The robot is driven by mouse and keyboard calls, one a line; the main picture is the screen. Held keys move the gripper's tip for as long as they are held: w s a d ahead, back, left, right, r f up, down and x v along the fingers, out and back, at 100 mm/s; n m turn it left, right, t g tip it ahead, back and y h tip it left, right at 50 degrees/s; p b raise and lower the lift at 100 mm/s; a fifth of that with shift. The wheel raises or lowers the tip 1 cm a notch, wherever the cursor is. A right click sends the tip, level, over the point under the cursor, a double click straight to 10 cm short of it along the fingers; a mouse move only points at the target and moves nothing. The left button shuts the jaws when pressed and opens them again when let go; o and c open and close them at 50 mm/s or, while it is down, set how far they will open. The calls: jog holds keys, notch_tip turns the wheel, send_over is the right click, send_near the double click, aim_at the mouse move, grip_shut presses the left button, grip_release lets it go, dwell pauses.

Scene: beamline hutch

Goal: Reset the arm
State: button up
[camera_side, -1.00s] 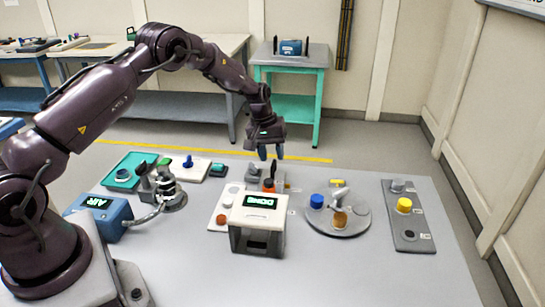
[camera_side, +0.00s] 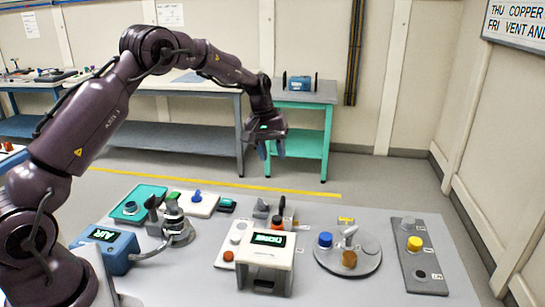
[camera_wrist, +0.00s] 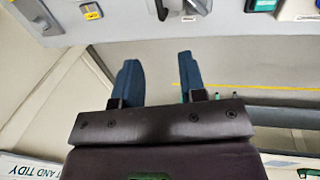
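My gripper (camera_side: 270,150) hangs in the air above the back part of the grey table, clear of everything on it. In the wrist view its two blue fingers (camera_wrist: 159,75) stand apart with nothing between them. My arm is bent in an arch, with the gripper pointing down.
Below stand a white box reading DONE (camera_side: 268,258), a blue AIR box (camera_side: 104,248), a round grey plate (camera_side: 368,262) with blue and orange knobs, and a grey panel (camera_side: 413,280) with a yellow knob. A green stand (camera_side: 312,118) is behind. Air around the gripper is free.

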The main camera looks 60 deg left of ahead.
jog(key=s+d+r+m+t, duration=0.1)
jog(key=s+d+r+m, duration=0.2)
jog(key=s, duration=0.7)
jog(key=s+d+r+m+t+y, duration=0.1)
jog(key=s+d+r+m, duration=0.2)
jog(key=s+d+r, duration=0.4)
jog(key=s+d+r+m+t, duration=0.2)
jog(key=s+d+r, duration=0.4)
jog(key=s, duration=0.8)
jog(key=shift+m+y, duration=0.3)
jog(key=shift+m, duration=0.1)
jog(key=shift+s+r, duration=0.1)
